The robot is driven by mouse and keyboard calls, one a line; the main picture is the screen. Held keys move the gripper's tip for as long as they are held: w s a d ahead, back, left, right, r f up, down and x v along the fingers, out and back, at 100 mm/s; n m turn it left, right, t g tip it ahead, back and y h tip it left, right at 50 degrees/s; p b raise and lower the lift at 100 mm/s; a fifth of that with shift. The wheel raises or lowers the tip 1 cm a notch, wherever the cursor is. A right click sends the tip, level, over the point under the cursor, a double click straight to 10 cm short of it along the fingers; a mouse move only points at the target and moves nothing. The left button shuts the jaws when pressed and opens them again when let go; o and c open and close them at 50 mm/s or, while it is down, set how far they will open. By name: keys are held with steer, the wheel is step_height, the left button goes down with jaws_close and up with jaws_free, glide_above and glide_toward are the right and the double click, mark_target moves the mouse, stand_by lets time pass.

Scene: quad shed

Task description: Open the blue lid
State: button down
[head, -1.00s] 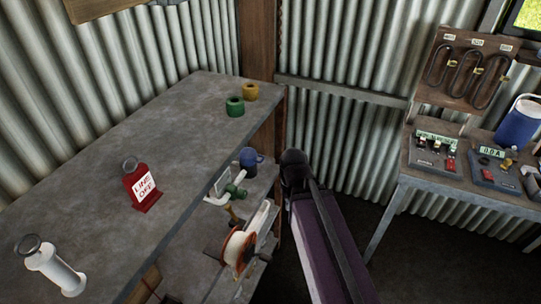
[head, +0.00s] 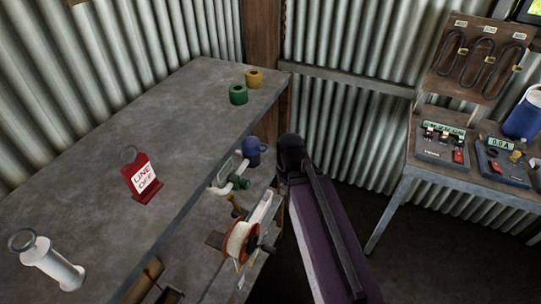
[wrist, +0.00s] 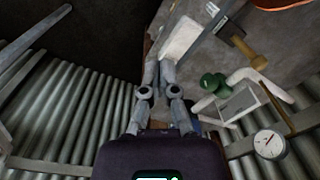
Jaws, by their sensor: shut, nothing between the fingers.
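I cannot clearly make out a blue lid. A blue mug-like thing (head: 253,152) stands at the end of the shelf below the bench top, left of my arm's dark end. A blue container with a pale top (head: 523,116) is partly cut off at the far right. In the wrist view my gripper (wrist: 157,68) is shut and empty, its fingers near a pale flat piece (wrist: 181,39). A green-handled valve (wrist: 214,83) is to its right. In the head view the fingers are not distinguishable.
The grey bench (head: 120,150) carries a red "LINE OFF" tag (head: 141,180), a white cylinder (head: 50,264), and green (head: 238,95) and yellow (head: 254,79) rings. A cable reel (head: 240,242) juts out below. A side table (head: 433,178) holds meters; floor between is clear.

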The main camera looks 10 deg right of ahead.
steer(key=w+f+m+t+y+b, duration=0.3)
steer(key=w+f+m+y+b, duration=0.75)
steer(key=b, duration=0.85)
steer(key=w+d+f+m+t+y+b, duration=0.5)
steer(key=w+d+m+t+b, duration=0.3)
steer(key=b, duration=0.9)
steer(key=w+d+m, duration=0.3)
steer(key=m, duration=0.2)
steer(key=shift+d+f+m+b, duration=0.3)
steer(key=shift+d+m+b, duration=0.05)
steer(key=shift+d+b, duration=0.05)
steer(key=shift+w+a, duration=0.1)
steer(key=shift+a, duration=0.05)
steer(key=p, duration=0.3)
glide_toward(255, 146)
steer(key=w+f, duration=0.2)
steer(key=f, duration=0.1)
steer(key=w+f, duration=0.1)
steer(key=shift+a+f, duration=0.1)
steer(key=shift+f, duration=0.2)
steer(key=shift+w+a+r+p, duration=0.2)
steer(key=shift+a+r+p, duration=0.1)
steer(key=shift+r+p, duration=0.2)
steer(key=shift+w+a+r+p, duration=0.25)
steer(key=shift+a+r+p, duration=0.1)
steer(key=shift+r, duration=0.15)
